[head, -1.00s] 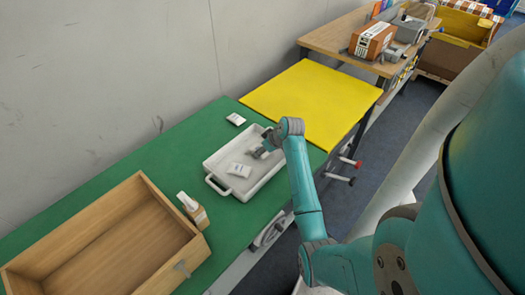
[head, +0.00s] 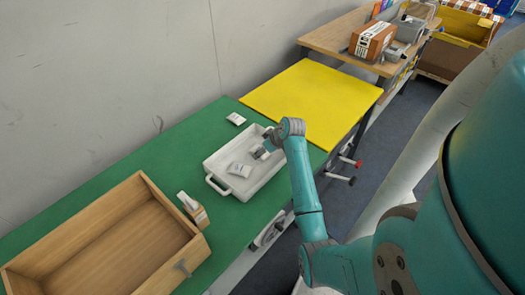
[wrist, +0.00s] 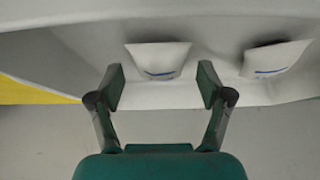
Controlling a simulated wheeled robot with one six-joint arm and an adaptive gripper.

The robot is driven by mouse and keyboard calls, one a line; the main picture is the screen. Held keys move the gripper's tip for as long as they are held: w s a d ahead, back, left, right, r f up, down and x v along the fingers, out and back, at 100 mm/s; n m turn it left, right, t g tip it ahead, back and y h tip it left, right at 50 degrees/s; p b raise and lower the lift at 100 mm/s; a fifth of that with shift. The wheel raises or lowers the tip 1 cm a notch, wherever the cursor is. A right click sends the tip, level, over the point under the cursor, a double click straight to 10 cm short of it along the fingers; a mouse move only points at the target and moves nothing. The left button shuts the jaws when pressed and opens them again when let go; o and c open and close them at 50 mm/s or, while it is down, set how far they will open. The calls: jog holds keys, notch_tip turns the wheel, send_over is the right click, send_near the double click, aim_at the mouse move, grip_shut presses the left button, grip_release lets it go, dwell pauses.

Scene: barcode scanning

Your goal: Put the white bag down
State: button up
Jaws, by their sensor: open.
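A white tray (head: 218,186) lies on the green table mat. Two small white bags with a blue line are in it. One white bag (wrist: 158,60) sits just beyond the tips of my gripper (wrist: 162,85), in line with the gap between the fingers. In the head view this bag (head: 259,153) lies close to my gripper (head: 272,138). My gripper is open with nothing between the fingers. The other white bag (wrist: 277,59) lies to the right in the wrist view; in the head view it is the left bag (head: 239,170).
A small white packet (head: 236,119) lies on the green mat (head: 120,160) behind the tray. The yellow mat (head: 315,100) to the right is clear. A wall runs behind.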

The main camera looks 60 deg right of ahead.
jog(key=v, duration=1.1)
jog(key=shift+r, duration=0.15)
jog(key=shift+s, duration=0.1)
